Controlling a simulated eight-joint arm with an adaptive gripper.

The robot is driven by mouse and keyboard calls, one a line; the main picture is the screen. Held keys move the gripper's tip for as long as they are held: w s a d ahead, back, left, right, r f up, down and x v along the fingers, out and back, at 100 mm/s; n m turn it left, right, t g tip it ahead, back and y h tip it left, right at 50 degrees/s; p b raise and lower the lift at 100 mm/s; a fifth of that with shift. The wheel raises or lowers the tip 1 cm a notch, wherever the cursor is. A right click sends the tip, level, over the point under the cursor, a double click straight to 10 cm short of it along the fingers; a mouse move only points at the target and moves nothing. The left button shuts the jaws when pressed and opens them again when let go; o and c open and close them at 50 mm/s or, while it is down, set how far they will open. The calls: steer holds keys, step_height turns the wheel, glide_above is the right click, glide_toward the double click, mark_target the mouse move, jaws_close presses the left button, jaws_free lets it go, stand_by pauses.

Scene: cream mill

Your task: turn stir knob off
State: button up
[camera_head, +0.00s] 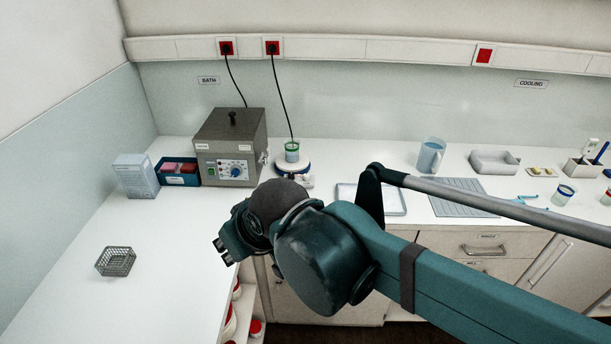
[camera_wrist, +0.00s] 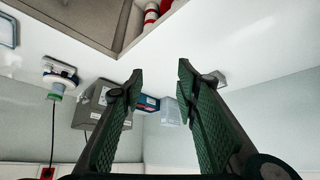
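The stirrer (camera_head: 287,170) is a small round plate with a blue rim, at the back of the counter right of the grey bath. A beaker (camera_head: 292,150) with green-tinted content stands on it. A pale control block shows at its front right; the stir knob is too small to make out. In the wrist view, which is upside down, the stirrer (camera_wrist: 58,79) is at the left. My gripper (camera_wrist: 161,70) is open and empty, its green pads apart. In the head view my gripper (camera_head: 222,250) is above the left part of the counter, in front of and left of the stirrer.
The grey bath (camera_head: 230,145) with a blue dial (camera_head: 236,171) stands left of the stirrer. A blue box (camera_head: 178,172), a pale carton (camera_head: 136,176) and a wire basket (camera_head: 115,261) are further left. A tray (camera_head: 372,199) lies to the right. The left counter is mostly clear.

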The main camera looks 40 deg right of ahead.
steer(key=w+d+r+m+g+h+p, duration=0.1)
steer(key=w+d+r+m+p, duration=0.15)
steer(key=w+d, duration=0.2)
steer(key=w+d+r+m+g+p, duration=0.1)
steer(key=w+d+r+m, duration=0.1)
steer(key=w+d+m, duration=0.3)
steer(key=m+g+y+p, duration=0.1)
steer(key=m+g+p, duration=0.55)
steer(key=m, duration=1.05)
glide_above(307, 175)
steer(key=p, duration=0.2)
steer(key=shift+n+t, duration=0.25)
steer(key=shift+t, duration=0.4)
steer(key=shift+w+f, duration=0.15)
steer(key=shift+f, duration=7.75)
steer(key=shift+f, duration=3.85)
